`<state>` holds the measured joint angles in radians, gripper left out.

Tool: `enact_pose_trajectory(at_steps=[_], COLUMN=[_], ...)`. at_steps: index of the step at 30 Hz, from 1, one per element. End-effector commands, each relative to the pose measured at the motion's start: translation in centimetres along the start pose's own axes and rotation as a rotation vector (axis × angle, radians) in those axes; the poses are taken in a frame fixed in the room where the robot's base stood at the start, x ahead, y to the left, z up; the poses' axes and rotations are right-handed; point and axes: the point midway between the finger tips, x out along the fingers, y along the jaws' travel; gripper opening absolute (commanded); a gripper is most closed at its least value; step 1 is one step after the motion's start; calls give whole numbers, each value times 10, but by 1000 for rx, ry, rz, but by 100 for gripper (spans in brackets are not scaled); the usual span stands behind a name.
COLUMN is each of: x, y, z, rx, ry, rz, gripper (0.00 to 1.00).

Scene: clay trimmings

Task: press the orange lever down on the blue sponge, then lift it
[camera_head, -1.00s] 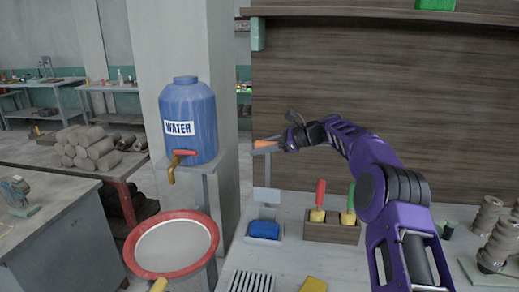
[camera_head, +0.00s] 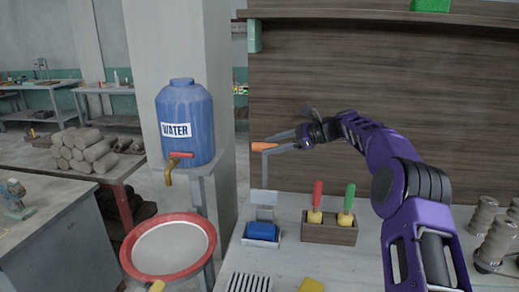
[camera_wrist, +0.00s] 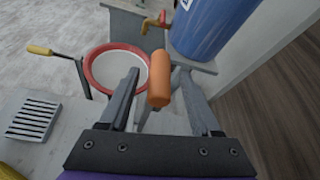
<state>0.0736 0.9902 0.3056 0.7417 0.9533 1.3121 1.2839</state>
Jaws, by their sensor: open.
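The orange lever (camera_head: 265,145) sticks out at the top of a thin grey post above the blue sponge (camera_head: 262,230). The sponge sits in a small white holder on the bench. My gripper (camera_head: 284,141) is open, its fingers pointing left toward the lever at about its height. In the wrist view the orange lever (camera_wrist: 159,79) appears between the two spread fingers of my gripper (camera_wrist: 165,88), nearer the left one. I cannot tell whether either finger touches it. The sponge is hidden in the wrist view.
A wooden block (camera_head: 328,233) with red and green handled tools stands right of the sponge. A blue water tank (camera_head: 186,120) and a red-rimmed basin (camera_head: 128,252) are at the left. A slotted grey tray (camera_head: 248,283) and a yellow block (camera_head: 311,285) lie in front.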

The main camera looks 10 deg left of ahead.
Motion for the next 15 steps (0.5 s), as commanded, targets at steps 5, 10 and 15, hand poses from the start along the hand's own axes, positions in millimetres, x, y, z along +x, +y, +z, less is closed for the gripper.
enact_pose_trajectory(at_steps=[5,10,15], x=[-47,-84,-109], y=[-1,-1,0], z=[0,0,0], rx=[0,-1,-1], ry=[1,1,0], rz=[-4,-4,-2], gripper=[64,64,64])
